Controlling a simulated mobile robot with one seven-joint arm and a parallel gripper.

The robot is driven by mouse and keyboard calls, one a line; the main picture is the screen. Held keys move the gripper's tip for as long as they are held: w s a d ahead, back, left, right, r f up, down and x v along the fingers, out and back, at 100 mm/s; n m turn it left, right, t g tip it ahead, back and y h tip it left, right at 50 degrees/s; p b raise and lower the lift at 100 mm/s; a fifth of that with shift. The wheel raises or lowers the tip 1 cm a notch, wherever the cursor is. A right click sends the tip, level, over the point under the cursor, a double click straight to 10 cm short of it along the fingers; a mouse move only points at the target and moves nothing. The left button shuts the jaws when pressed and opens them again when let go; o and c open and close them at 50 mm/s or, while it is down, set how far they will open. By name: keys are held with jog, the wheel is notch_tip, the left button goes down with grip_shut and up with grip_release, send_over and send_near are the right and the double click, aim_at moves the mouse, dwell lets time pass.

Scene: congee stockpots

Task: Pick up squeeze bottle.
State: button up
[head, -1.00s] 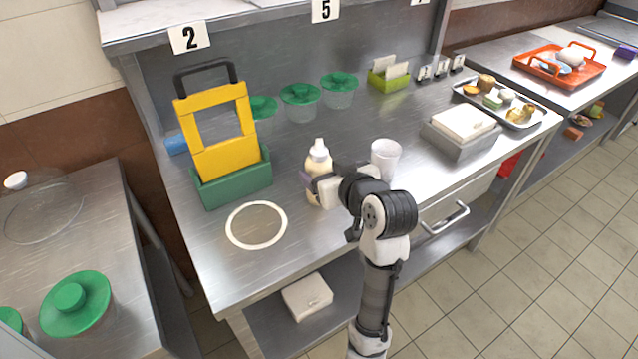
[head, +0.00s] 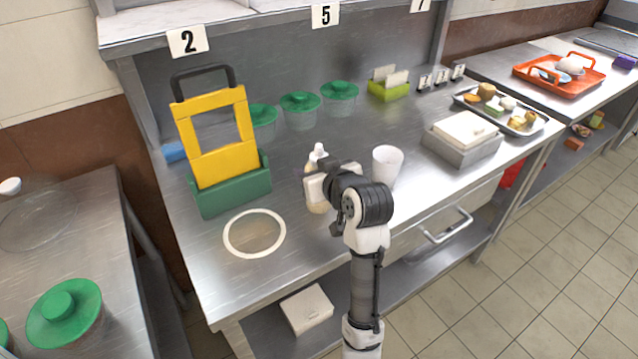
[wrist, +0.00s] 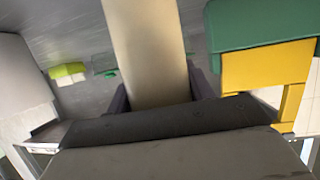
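The squeeze bottle (head: 318,204) is cream-coloured with a white nozzle cap. It stands upright near the front of the steel counter (head: 330,240). My gripper (head: 317,186) is at its middle and hides part of its body in the head view. In the wrist view the bottle (wrist: 150,60) fills the centre between the two dark fingers of my gripper (wrist: 160,92). One finger lies close along each side with no clear gap, so the gripper looks shut on it. The bottle's base looks to be at counter level; I see no clear lift.
A green and yellow holder (head: 230,190) stands to the left, with a white ring (head: 229,247) in front. Green-lidded containers (head: 300,112) line the back. A steel box (head: 462,148) is farther right.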

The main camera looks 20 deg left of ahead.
jog(key=shift+c, duration=0.9)
